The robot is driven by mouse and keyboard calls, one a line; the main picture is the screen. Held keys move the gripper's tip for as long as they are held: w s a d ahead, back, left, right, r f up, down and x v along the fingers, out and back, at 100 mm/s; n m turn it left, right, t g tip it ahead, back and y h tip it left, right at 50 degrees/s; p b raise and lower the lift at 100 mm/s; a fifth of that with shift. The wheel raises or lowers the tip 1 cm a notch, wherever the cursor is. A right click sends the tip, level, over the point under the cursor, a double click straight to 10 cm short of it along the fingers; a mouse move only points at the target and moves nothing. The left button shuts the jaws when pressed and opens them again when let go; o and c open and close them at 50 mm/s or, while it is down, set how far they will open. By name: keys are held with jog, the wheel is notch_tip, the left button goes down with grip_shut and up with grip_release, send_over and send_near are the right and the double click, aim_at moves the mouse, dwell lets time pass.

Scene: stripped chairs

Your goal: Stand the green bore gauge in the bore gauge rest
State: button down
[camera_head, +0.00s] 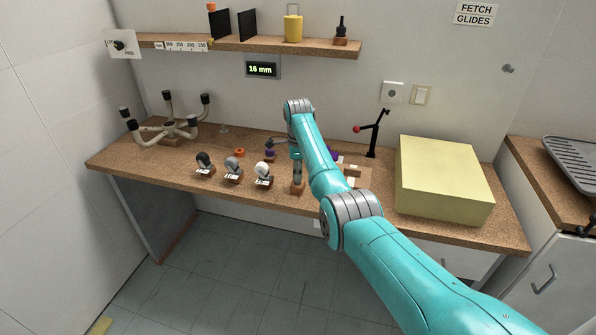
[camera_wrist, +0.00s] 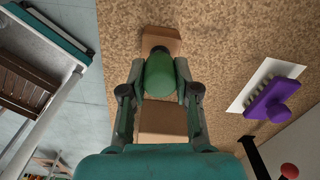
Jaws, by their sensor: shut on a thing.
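In the wrist view the green bore gauge (camera_wrist: 159,76) is between the fingers of my gripper (camera_wrist: 162,82), which is shut on it. A light brown wooden block, which looks like the bore gauge rest (camera_wrist: 162,120), shows below and around the gauge, with a dark patch near its far part. The gauge covers the block's middle, so I cannot tell whether the gauge is in the rest or above it. In the head view my gripper (camera_head: 297,158) points down over the small brown rest (camera_head: 298,188) near the bench's front edge; the gauge is mostly hidden there.
Several casters (camera_head: 234,170) stand left of my gripper along the front. A chair base (camera_head: 168,128) lies at the left. A lever with a red ball (camera_head: 373,135) and a large yellow block (camera_head: 445,180) are right. A purple-handled brush-like thing (camera_wrist: 270,101) lies right in the wrist view.

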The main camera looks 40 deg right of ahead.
jog(key=shift+f, duration=0.55)
jog(key=c, duration=0.8)
grip_release()
jog(key=shift+o, duration=0.2)
notch_tip(320, 180, up, 12)
